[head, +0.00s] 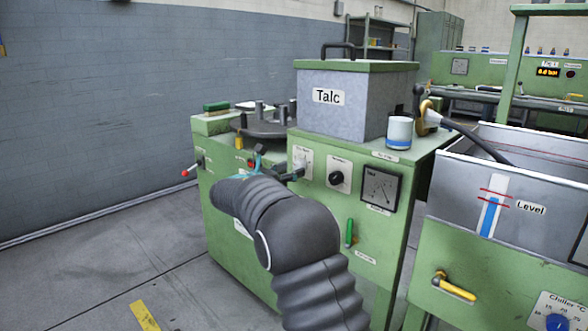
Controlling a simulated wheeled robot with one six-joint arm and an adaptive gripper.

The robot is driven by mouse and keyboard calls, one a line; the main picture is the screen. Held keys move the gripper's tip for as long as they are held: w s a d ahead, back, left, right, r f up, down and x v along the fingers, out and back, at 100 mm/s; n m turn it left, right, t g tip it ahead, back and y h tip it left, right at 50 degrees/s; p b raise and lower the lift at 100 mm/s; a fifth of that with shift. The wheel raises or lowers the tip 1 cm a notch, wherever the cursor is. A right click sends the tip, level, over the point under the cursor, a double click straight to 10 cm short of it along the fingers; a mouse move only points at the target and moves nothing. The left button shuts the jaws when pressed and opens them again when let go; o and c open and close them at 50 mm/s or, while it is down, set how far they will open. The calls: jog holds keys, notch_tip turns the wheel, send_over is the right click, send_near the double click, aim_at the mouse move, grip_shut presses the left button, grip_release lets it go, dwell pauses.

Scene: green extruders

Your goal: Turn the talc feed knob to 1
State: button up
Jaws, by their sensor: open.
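A grey bin labelled "Talc" (329,97) with a green lid stands on a green machine cabinet (300,230). On the cabinet's front, a round black knob (337,178) sits on a white dial plate. To its left, a second white plate (302,157) is partly hidden by my gripper, and any knob on it is hard to make out. The small labels are too small to read. My gripper (277,166) is open, at the front face by this left plate and left of the black knob. I cannot tell whether it touches anything.
Right of the knobs are a square gauge (380,189) and a green lever (350,233). A red-tipped lever (189,171) sticks out at the cabinet's left. A metal trough (470,165) stands at the right. Floor at the left is clear.

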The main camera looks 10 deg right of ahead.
jog(key=shift+x, duration=1.05)
jog(key=c, duration=1.1)
jog(key=shift+c, duration=0.2)
jog(key=shift+f+m+b, duration=0.1)
jog(key=shift+m+b, duration=0.2)
jog(key=shift+b, duration=0.05)
jog(key=m+b, duration=0.2)
jog(key=shift+f+m, duration=0.1)
jog(key=shift+m, duration=0.3)
jog(key=shift+m+b, duration=1.9)
jog(key=shift+m, duration=0.3)
